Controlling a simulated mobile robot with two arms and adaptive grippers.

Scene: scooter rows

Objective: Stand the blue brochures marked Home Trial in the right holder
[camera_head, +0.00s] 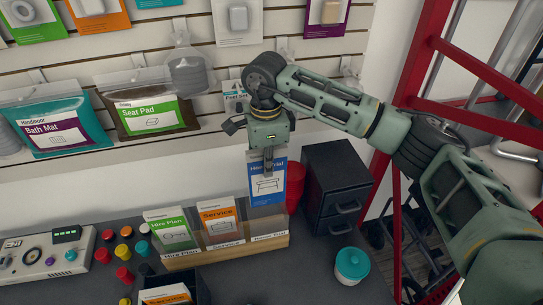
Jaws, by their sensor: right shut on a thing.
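My right gripper (268,162) points down and is shut on the top edge of a blue and white brochure marked Home Trial (267,187). The brochure is upright, over the right section of a wooden holder (185,262), which is labelled Home Trial. I cannot tell whether its lower edge is inside that section or just above it. A green Hire Plan brochure (172,233) stands in the left section and an orange Service brochure (220,220) in the middle one. My left gripper is out of view.
A black drawer unit (335,190) and a red container (295,186) stand close right of the brochure. A teal lidded pot (351,265) is on the dark counter. Several coloured caps and a control box (45,258) are at left. A black tray (196,290) holds an orange brochure in front.

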